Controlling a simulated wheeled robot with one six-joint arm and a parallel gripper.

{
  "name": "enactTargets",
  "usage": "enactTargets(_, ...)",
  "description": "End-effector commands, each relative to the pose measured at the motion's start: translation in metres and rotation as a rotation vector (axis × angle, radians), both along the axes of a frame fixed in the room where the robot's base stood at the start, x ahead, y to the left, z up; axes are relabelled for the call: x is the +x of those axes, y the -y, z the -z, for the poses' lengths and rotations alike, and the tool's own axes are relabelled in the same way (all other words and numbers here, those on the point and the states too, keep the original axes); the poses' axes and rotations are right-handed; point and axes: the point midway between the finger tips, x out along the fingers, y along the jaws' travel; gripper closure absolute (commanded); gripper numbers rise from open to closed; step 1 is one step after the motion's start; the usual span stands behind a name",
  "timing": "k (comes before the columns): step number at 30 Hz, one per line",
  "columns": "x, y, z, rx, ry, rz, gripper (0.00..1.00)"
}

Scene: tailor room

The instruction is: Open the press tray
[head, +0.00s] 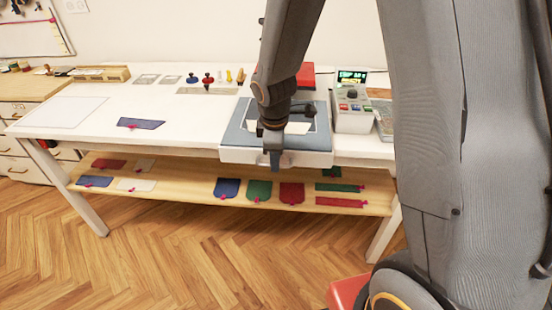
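The press tray (238,154) is a shallow white tray with a blue-grey top, at the front edge of the white table. A dark panel with a white patch lies on it, partly hidden by my arm. My gripper (275,160) points down at the middle of the tray's white front. The press's control box (352,112), with coloured buttons and a lit green display, stands right of the tray.
A dark blue fabric piece (140,123) and a white sheet (75,110) lie on the table's left part. Stamps (208,81) stand at the back. A red block (306,76) sits behind my arm. The wooden shelf (190,190) below holds several coloured pieces. The floor in front is clear.

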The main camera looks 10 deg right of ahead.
Motion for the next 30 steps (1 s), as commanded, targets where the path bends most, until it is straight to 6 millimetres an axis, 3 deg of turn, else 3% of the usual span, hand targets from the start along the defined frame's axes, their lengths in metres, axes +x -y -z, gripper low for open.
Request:
enactTargets(13,-0.001,0.000,-0.006,0.000,0.000,0.000,0.72)
enactTargets(24,-0.010,-0.003,-0.056,0.000,0.002,0.000,0.72)
enactTargets(30,-0.013,-0.004,-0.072,0.000,-0.001,0.000,0.72)
